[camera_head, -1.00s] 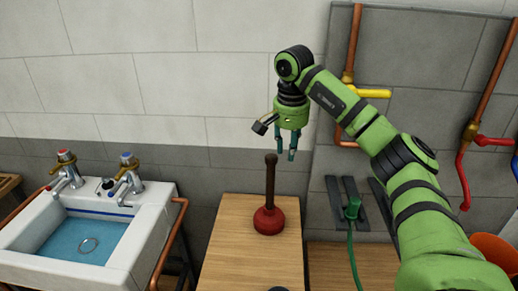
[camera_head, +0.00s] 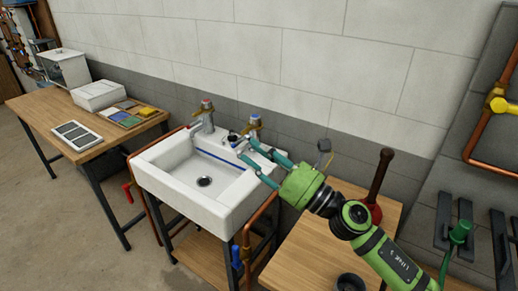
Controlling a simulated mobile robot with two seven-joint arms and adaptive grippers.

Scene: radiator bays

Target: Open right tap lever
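The white sink (camera_head: 168,190) stands left of centre, with two taps at its back edge. The right tap (camera_head: 254,124) has a blue-marked top and a brass-coloured lever. The left tap (camera_head: 206,112) has a red-marked top and a similar lever. My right gripper (camera_head: 245,149) reaches in from the right, its two teal fingers spread apart on the right tap's near side. One fingertip overlaps the tap's lower body in the picture; I cannot tell whether it touches. The fingers hide part of the spout. My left gripper is not in view.
A plunger (camera_head: 376,182) stands on the wooden table (camera_head: 315,255) right of the sink, near my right arm. A copper pipe (camera_head: 258,215) runs along the sink's right side. A workbench (camera_head: 50,105) with trays stands at the left. Open floor lies in front.

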